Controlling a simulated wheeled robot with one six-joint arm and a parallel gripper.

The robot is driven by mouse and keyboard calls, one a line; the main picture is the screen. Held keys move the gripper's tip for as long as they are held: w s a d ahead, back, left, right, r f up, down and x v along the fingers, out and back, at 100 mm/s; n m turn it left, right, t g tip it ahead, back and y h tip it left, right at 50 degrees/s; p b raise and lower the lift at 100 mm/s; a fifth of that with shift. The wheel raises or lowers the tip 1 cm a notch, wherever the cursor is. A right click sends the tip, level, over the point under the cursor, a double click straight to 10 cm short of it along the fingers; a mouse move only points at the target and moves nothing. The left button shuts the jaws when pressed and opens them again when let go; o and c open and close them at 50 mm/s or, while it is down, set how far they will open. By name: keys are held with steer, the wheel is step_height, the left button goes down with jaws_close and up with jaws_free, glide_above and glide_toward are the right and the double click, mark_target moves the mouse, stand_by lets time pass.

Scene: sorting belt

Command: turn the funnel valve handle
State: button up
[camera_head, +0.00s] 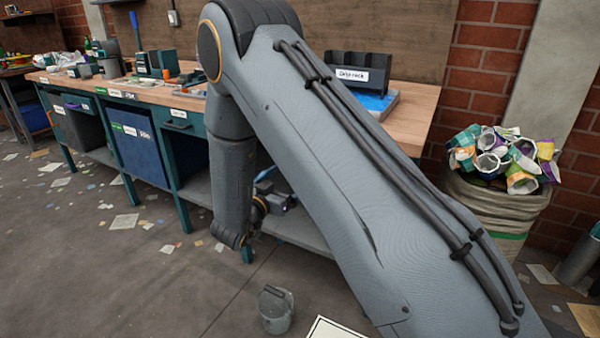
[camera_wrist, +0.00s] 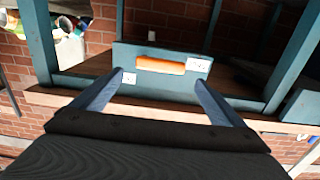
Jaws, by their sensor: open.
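In the wrist view an orange handle (camera_wrist: 160,65), a short horizontal bar, is on a teal panel (camera_wrist: 165,89) with small white labels. I cannot tell whether it is the funnel valve handle, and no funnel is clear in either view. My gripper (camera_wrist: 158,82) is open, its two blue-grey fingers spread apart, with the panel beyond and between them. Nothing is between the fingers. The handle appears apart from the fingers. In the head view my arm covers the middle and hides part of the bench.
A wooden workbench (camera_head: 417,107) with teal legs runs along the wall, bearing a black rack (camera_head: 338,64) and small items. A bin (camera_head: 486,205) full of used cups stands at right. A grey pail (camera_head: 275,314) stands on the floor. Papers litter the otherwise open floor at left.

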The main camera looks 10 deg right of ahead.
steer(key=x, duration=0.7)
steer(key=shift+w+d+b, duration=0.1)
steer(key=shift+b, duration=0.3)
steer(key=c, duration=1.5)
steer(key=shift+r, duration=0.1)
